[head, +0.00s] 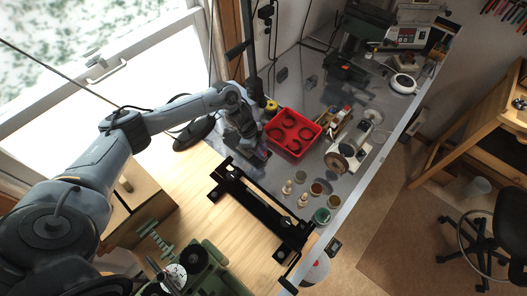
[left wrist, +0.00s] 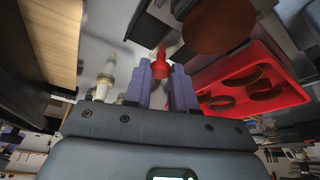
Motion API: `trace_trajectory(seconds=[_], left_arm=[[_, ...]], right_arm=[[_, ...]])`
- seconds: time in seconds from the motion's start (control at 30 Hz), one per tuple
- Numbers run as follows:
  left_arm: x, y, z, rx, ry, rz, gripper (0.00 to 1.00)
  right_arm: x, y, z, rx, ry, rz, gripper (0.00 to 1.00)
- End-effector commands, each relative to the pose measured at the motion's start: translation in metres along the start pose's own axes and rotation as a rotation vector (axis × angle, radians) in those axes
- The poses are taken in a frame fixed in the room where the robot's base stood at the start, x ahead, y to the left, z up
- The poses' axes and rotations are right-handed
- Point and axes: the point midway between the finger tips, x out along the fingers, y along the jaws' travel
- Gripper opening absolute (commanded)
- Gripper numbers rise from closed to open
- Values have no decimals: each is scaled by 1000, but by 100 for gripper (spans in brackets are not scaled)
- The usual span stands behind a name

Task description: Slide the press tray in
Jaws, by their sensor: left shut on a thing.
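My left gripper (head: 258,153) is low over the metal bench, at the left side of the red tray (head: 292,133). In the left wrist view its purple fingers (left wrist: 160,85) are closed around a small red knob-like piece (left wrist: 160,60). What the knob is fixed to is hidden. The red tray holds several dark curved pieces and also shows in the left wrist view (left wrist: 285,55). I cannot tell which thing is the press tray. A long black rail frame (head: 262,208) lies on the bench below the gripper. My right gripper is not in view.
Small pale pegs (head: 287,187) and round pots (head: 321,215) stand right of the rail. A spool device (head: 345,155) stands right of the red tray. A green machine (head: 200,265) is at the lower left.

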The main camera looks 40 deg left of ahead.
Motion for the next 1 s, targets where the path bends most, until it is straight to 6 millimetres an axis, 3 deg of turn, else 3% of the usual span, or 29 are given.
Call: trace_trajectory(seconds=[0.03, 0.2, 0.63, 1.0], left_arm=[[0, 0, 0, 1, 0, 1, 26], [1, 1, 0, 1, 0, 1, 50], [-8, 0, -1, 2, 2, 0, 50], [-67, -1, 0, 3, 1, -2, 50]], right_arm=[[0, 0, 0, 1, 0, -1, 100], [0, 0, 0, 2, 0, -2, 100], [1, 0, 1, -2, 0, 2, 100], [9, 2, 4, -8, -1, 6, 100]])
